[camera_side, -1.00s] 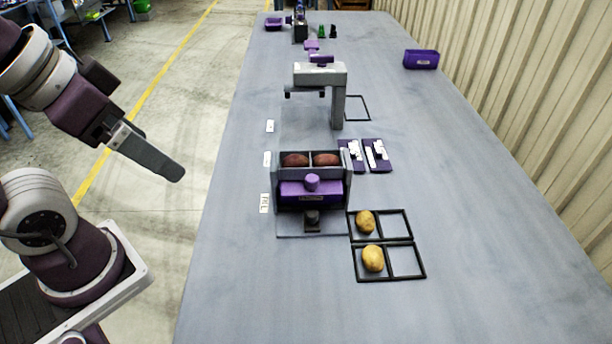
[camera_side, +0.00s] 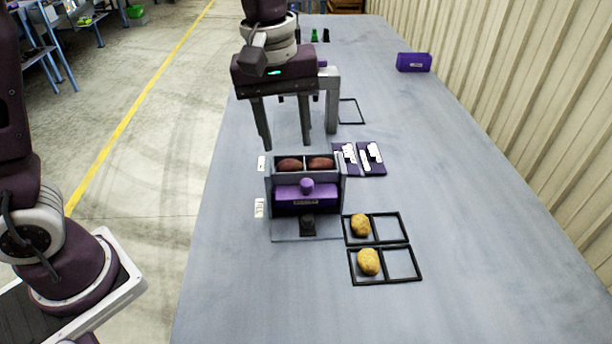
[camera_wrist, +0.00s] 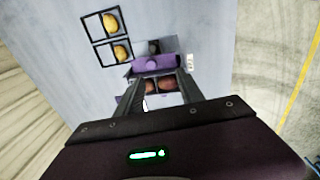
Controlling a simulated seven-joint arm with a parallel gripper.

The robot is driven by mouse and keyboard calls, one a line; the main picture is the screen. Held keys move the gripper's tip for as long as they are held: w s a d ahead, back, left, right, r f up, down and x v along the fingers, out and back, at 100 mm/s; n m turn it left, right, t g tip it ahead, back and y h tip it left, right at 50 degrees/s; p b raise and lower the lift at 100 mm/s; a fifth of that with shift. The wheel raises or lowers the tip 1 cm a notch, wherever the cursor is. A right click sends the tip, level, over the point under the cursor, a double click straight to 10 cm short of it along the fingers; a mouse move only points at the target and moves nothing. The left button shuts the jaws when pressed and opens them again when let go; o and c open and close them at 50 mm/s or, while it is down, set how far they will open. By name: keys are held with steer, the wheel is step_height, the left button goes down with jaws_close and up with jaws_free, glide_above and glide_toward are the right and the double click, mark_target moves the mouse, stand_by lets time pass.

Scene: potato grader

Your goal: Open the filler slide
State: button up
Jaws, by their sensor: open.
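My gripper (camera_side: 286,146) points down just above and behind the filler, fingers apart and empty. No contact with the slide shows.
Two black two-cell frames, near (camera_side: 384,264) and far (camera_side: 375,228), each hold a yellow potato in the left cell. Purple plates with white pieces (camera_side: 359,158) lie right of the filler. A grey post (camera_side: 332,100) stands behind.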

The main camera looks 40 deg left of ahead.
mark_target(307, 182)
steer(key=shift+n+g, duration=0.3)
steer(key=shift+n, duration=0.4)
steer(key=f, duration=0.1)
steer(key=w+d+f, duration=0.1)
steer(key=w+f, duration=0.1)
steer(key=shift+w+d+f, duration=0.15)
steer(key=shift+w+d, duration=0.1)
steer(key=shift+d, duration=0.1)
step_height(307, 182, down, 7)
steer(key=shift+w+f, duration=0.1)
steer(key=shift+w, duration=0.05)
jaws_close()
